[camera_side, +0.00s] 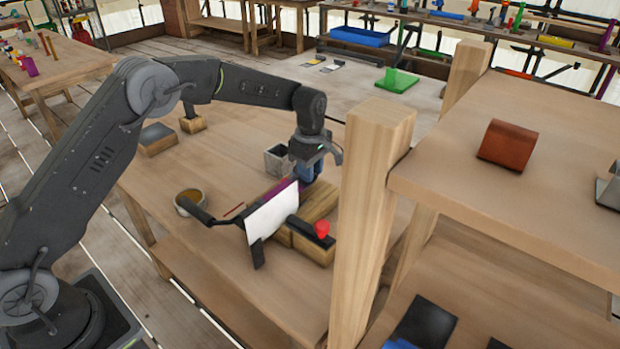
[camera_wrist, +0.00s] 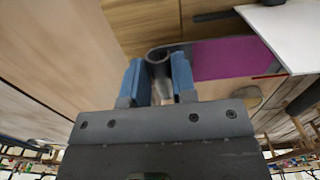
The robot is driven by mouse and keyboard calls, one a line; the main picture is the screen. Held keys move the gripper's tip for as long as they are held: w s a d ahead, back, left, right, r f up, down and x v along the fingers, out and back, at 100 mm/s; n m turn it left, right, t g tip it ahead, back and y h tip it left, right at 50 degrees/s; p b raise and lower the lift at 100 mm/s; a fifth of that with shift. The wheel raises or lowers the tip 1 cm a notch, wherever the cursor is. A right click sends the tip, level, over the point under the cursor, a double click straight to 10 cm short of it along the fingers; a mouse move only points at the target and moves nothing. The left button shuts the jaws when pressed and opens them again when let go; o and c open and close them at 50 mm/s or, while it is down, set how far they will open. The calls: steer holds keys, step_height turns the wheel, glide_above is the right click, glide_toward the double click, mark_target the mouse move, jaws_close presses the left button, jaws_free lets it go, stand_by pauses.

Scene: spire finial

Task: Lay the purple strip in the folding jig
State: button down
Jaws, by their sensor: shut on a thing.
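The purple strip (camera_wrist: 232,59) lies flat-looking across the wooden blocks in the wrist view. A grey rolled end at its left sits between the fingers of my gripper (camera_wrist: 157,66), which is shut on it. In the side view my gripper (camera_side: 304,170) is low over the back of the folding jig (camera_side: 315,205), with a purple edge of the strip (camera_side: 283,187) beside it. The jig has wooden blocks, a black bar and a red knob (camera_side: 322,229). A white panel (camera_side: 272,212) hides much of the strip; I cannot tell whether the strip is seated.
A grey open box (camera_side: 277,160) is just behind my gripper. A wooden post (camera_side: 370,200) and raised shelf stand at right. The table's left part has free room.

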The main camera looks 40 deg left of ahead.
steer(key=shift+f, duration=1.35)
steer(key=shift+f, duration=0.1)
steer(key=c, duration=0.9)
jaws_free()
steer(key=shift+f, duration=0.1)
